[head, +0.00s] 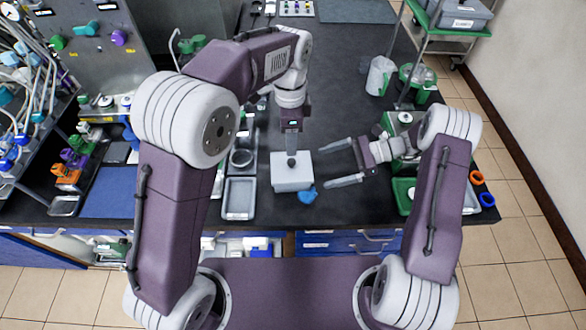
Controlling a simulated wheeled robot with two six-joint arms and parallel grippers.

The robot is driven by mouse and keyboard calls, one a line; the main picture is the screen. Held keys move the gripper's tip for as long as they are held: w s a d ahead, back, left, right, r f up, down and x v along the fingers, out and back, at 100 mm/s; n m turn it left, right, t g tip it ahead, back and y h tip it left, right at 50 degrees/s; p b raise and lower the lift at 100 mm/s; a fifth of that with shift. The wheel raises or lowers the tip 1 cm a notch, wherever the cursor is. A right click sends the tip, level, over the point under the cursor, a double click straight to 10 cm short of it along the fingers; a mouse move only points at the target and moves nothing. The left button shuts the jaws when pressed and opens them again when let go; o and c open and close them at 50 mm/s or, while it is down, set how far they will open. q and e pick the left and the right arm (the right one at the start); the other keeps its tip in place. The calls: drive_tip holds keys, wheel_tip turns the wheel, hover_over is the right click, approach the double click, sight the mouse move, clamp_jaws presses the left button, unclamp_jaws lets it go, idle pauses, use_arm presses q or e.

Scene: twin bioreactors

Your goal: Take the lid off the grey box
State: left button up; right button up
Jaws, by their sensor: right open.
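The grey box (291,183) stands on the dark bench top, near the front edge. Its pale lid appears to be on it, with a dark round knob (291,161) at the middle. My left gripper (291,150) points straight down over the lid, its tip at or just above the knob. I see it edge-on, so I cannot tell whether it grips the knob. My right gripper (324,166) is open, lying level to the right of the box. Its two fingers point left towards the box, apart from each other, with nothing between them.
A small blue object (307,195) lies at the box's front right corner. A grey tray (239,197) is to the left. Green-topped vessels (417,76) and a white jug (379,77) stand at the back right. Bare bench shows behind the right gripper.

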sight(292, 160)
drive_tip(key=shift+a, duration=0.1)
drive_tip(key=shift+a+f, duration=0.2)
drive_tip(key=shift+a, duration=0.05)
drive_tip(key=x, duration=0.7)
drive_tip(key=shift+w+a, duration=0.1)
drive_tip(key=shift+a, duration=0.15)
drive_tip(key=shift+w+a+f, duration=0.1)
drive_tip(key=shift+a+f, duration=0.15)
drive_tip(key=shift+f, duration=0.05)
drive_tip(key=c, duration=1.8)
use_arm(q)
drive_tip(key=f+n, duration=0.2)
drive_tip(key=f, duration=0.1)
drive_tip(key=f+n, duration=0.2)
drive_tip(key=f, duration=0.1)
drive_tip(key=f+n, duration=0.3)
drive_tip(key=shift+w+d+f, duration=0.2)
drive_tip(key=shift+w+f, duration=0.05)
drive_tip(key=shift+w, duration=0.05)
